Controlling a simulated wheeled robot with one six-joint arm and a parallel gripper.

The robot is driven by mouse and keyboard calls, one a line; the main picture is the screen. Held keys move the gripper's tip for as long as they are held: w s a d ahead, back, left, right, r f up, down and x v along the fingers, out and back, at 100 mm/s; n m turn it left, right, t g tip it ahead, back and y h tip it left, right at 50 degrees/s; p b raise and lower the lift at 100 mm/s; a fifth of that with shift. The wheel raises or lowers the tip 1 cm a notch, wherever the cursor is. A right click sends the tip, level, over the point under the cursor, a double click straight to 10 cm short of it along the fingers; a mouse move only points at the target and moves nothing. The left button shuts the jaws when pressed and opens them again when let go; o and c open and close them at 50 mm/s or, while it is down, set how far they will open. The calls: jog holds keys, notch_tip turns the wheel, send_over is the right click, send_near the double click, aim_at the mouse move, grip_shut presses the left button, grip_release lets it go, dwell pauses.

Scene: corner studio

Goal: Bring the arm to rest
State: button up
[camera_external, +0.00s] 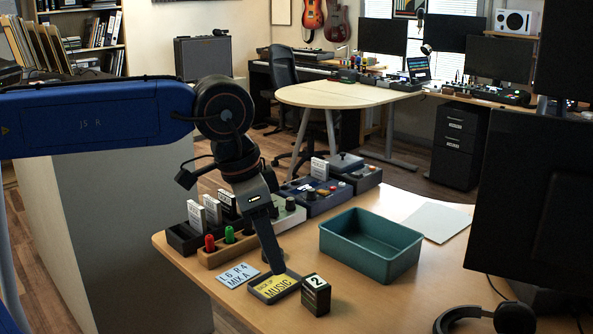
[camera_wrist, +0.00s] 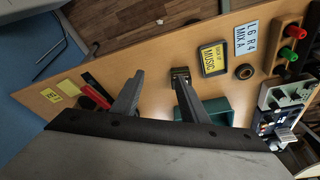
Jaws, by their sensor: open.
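My gripper (camera_external: 276,268) hangs from my blue arm over the near part of the wooden desk, pointing down and empty. In the wrist view my gripper (camera_wrist: 157,75) has its two fingers spread well apart, with nothing between them. In the external view its tip overlaps the dark pad with the yellow MUSIC label (camera_external: 277,287); I cannot tell the exact height above it. A black block marked 2 (camera_external: 316,295) stands just right of the pad. In the wrist view a dark block (camera_wrist: 180,72) shows by the right fingertip; touching or apart is unclear.
A teal bin (camera_external: 346,258), which looks empty, stands right of my gripper. A blue label card (camera_external: 238,275) lies left. Red (camera_external: 210,243) and green pegs stand in a wooden holder behind. Headphones (camera_external: 490,318) and a large dark monitor (camera_external: 530,200) are at right.

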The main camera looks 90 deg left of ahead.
jog(key=s+d+f+m+t, duration=0.1)
jog(key=s+d+f, duration=0.6)
jog(key=s+f, duration=0.2)
jog(key=s+d+f+m+t, duration=0.1)
jog(key=s+d+f+m, duration=0.1)
jog(key=s+d+f, duration=0.5)
jog(key=s+f, duration=0.3)
jog(key=s, duration=0.1)
jog(key=shift+s+d+f+h, duration=0.2)
jog(key=shift+s+d+h, duration=0.15)
jog(key=shift+s+h, duration=0.05)
jog(key=shift+r, duration=0.1)
dwell(1.4)
